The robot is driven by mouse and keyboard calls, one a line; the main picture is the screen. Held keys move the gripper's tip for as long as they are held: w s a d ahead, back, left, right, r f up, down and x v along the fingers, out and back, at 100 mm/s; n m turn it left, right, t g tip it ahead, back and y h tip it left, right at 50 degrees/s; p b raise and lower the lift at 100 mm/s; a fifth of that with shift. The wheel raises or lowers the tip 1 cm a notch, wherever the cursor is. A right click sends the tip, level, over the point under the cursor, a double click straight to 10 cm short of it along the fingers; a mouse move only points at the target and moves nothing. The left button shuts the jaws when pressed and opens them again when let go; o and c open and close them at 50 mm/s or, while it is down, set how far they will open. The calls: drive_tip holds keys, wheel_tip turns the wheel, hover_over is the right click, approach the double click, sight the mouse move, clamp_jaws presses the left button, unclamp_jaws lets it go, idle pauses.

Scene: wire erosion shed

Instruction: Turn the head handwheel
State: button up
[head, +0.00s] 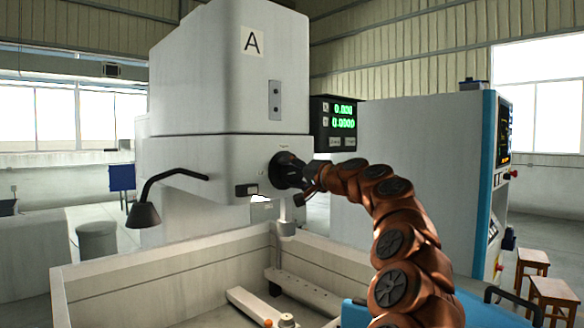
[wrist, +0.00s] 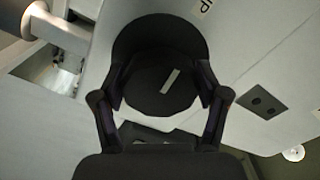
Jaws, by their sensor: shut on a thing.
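The head handwheel (head: 280,169) is a black round wheel on the front of the white machine head (head: 225,155). In the wrist view the handwheel (wrist: 160,88) fills the middle, with a pale mark on its dark face. My gripper (head: 306,178) reaches it from the right in the head view. In the wrist view my gripper (wrist: 161,100) has one finger on each side of the handwheel, shut on it. The gripper hides part of the wheel in the head view.
A black lamp (head: 146,212) on a bent arm hangs left of the handwheel. A display (head: 337,124) with green digits is mounted to the right. Below is an open tank (head: 170,262) with a pale rim. Two wooden stools (head: 552,290) stand at the far right.

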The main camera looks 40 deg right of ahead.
drive_tip(key=shift+r+m+p, duration=0.1)
drive_tip(key=shift+m+p, duration=0.25)
drive_tip(key=shift+m, duration=0.25)
drive_tip(key=o, duration=1.2)
drive_tip(key=shift+c, duration=0.2)
drive_tip(key=shift+s, duration=0.1)
drive_tip(key=shift+s+d, duration=0.15)
drive_tip(key=shift+s, duration=1.2)
drive_tip(key=s+d, duration=0.1)
drive_tip(key=s, duration=0.8)
drive_tip(key=shift+d, duration=0.15)
